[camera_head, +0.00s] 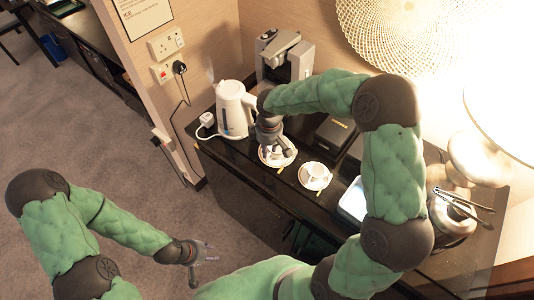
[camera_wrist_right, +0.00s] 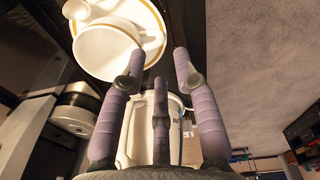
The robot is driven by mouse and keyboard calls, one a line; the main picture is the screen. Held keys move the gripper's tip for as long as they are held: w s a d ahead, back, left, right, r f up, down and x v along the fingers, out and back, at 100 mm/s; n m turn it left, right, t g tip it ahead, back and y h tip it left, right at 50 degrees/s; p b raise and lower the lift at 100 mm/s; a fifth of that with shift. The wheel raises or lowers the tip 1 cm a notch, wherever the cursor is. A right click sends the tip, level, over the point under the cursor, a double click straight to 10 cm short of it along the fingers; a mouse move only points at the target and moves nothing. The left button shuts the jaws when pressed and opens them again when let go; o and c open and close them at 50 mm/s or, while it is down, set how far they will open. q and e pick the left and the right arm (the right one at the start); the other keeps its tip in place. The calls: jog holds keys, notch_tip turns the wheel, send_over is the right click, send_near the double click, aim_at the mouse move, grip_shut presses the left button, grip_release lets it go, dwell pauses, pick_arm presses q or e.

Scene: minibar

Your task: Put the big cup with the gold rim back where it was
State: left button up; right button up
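A white cup with a gold rim (camera_wrist_right: 104,52) shows at the upper left of the right wrist view, on a gold-edged saucer (camera_wrist_right: 151,22). In the head view my right gripper (camera_head: 277,147) is over this saucer (camera_head: 264,157) on the black counter and mostly hides the cup. In the wrist view my right gripper (camera_wrist_right: 158,68) has its fingers spread with nothing between them; one fingertip is close beside the cup, and I cannot tell whether it touches. My left gripper (camera_head: 204,253) is open and empty over the carpet, away from the counter.
A smaller cup (camera_head: 316,171) on its saucer stands to the right. The white kettle (camera_head: 233,110) and the coffee machine (camera_head: 290,58) stand behind. A dark box (camera_head: 334,134) and an ice bucket (camera_head: 449,216) with tongs are further right. The carpet in front is clear.

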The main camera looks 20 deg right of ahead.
notch_tip(320, 180, up, 5)
jog(key=s+a+f+m+y, duration=0.1)
jog(key=s+a+f+m, duration=0.2)
jog(key=f, duration=0.5)
jog(key=s+a+f+m+y, duration=0.15)
jog(key=s+a+f, duration=0.25)
jog(key=f, duration=0.4)
jog(key=s+a+f+m+y, duration=0.1)
jog(key=s+a+f+m, duration=0.3)
jog(key=s+f+m, duration=0.3)
jog(key=s+f, duration=0.3)
jog(key=s, duration=0.3)
jog(key=shift+s+f, duration=0.3)
jog(key=shift+f, duration=0.1)
jog(key=shift+m, duration=0.25)
notch_tip(320, 180, down, 10)
jog(key=b, duration=0.9)
jog(key=shift+r, duration=0.25)
